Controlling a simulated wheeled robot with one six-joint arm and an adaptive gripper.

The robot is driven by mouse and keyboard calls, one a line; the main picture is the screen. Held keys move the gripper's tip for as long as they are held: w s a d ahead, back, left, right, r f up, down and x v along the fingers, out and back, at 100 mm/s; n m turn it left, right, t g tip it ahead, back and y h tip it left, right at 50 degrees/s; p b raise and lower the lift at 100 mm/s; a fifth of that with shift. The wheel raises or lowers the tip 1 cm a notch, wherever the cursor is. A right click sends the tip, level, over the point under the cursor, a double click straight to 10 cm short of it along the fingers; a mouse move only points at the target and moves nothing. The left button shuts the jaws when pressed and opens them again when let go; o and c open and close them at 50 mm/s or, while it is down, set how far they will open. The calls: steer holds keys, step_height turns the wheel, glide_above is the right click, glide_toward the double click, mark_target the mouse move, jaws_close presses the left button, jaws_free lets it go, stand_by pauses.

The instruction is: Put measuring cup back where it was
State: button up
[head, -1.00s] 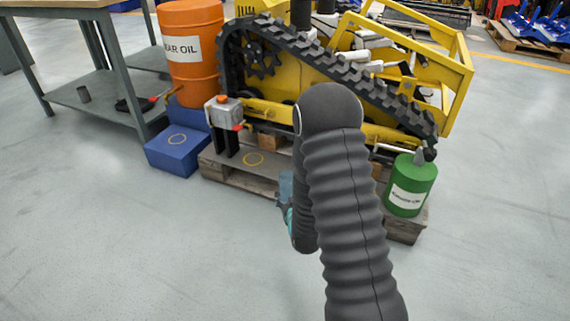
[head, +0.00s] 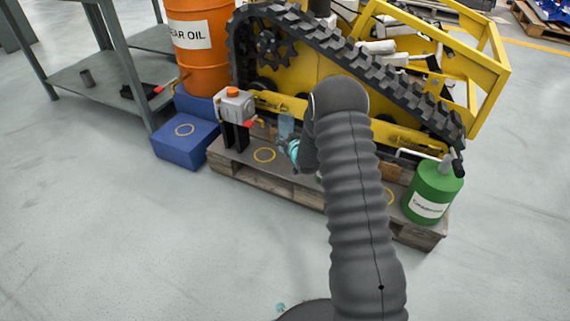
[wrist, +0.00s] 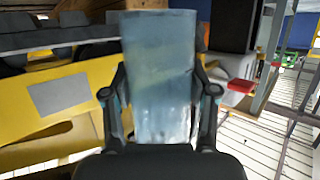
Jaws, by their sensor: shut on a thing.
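The measuring cup (wrist: 160,65) is a translucent blue-grey vessel and fills the middle of the wrist view. My gripper (wrist: 160,98) is shut on it, with one finger on each side. In the head view the cup (head: 286,127) is upright at the end of my gripper (head: 292,148), in front of the yellow tracked carrier. My dark arm hides part of the carrier and pallet.
The carrier's track (head: 350,65) rises behind. An orange drum (head: 200,55) and grey workbench (head: 90,75) are left. The front floor is clear.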

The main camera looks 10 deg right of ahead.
step_height(320, 180, down, 10)
steer(key=shift+w+a+r+b, duration=0.1)
steer(key=shift+b, duration=0.5)
steer(key=shift+f, duration=0.2)
steer(key=o, duration=1.5)
